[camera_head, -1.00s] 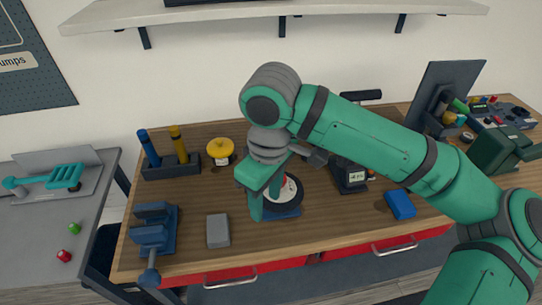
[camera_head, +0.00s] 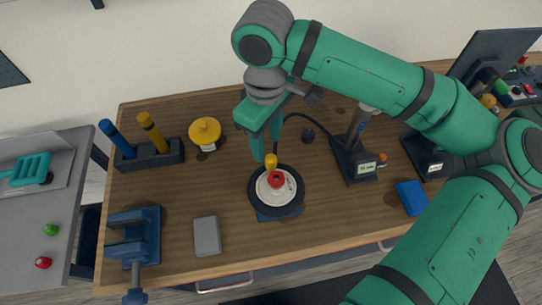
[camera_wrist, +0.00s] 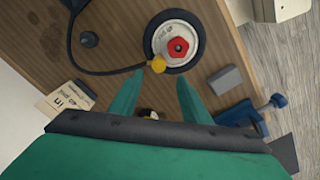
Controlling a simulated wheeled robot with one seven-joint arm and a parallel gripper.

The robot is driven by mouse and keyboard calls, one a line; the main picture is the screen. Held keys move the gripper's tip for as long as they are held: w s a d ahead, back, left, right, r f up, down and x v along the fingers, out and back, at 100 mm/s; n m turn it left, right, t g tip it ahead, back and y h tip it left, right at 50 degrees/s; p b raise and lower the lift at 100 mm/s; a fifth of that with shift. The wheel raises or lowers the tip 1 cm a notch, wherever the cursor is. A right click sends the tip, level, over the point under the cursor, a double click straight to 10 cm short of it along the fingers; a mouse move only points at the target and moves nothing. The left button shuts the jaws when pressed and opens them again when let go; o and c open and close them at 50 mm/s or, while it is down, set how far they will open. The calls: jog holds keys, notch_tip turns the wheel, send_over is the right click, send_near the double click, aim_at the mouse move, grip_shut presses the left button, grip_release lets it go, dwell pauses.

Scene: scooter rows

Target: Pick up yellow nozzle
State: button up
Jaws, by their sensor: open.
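The yellow nozzle (camera_head: 271,161) shows just beneath my gripper in the head view, by the upper edge of the wheel (camera_head: 295,200) with its red hub piece (camera_head: 276,180). In the wrist view, the yellow nozzle (camera_wrist: 158,64) sits at the end of a black hose (camera_wrist: 105,72), beside the wheel's tyre. My gripper (camera_head: 265,150) is open. Its two green fingers (camera_wrist: 161,80) are spread, with the nozzle in line with the gap, just beyond the tips. I see no finger touching it. Part of the hose is hidden behind my gripper in the head view.
A pump with a display (camera_head: 355,160) stands right of the wheel. A blue block (camera_head: 412,198), grey block (camera_head: 207,236), blue vise (camera_head: 135,235), yellow-topped item (camera_head: 205,131) and holder with blue and yellow handles (camera_head: 150,155) stand around. Bare wood lies between them.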

aim_at(270, 157)
notch_tip(270, 157, down, 2)
jog(key=shift+f, duration=0.25)
jog(key=shift+d+f, duration=0.2)
jog(key=shift+f, duration=1.1)
jog(key=shift+d+f, duration=0.15)
jog(key=shift+f, duration=1.15)
jog(key=shift+s+d, duration=0.1)
jog(key=shift+c, duration=0.3)
grip_shut()
jog(key=shift+r, duration=0.1)
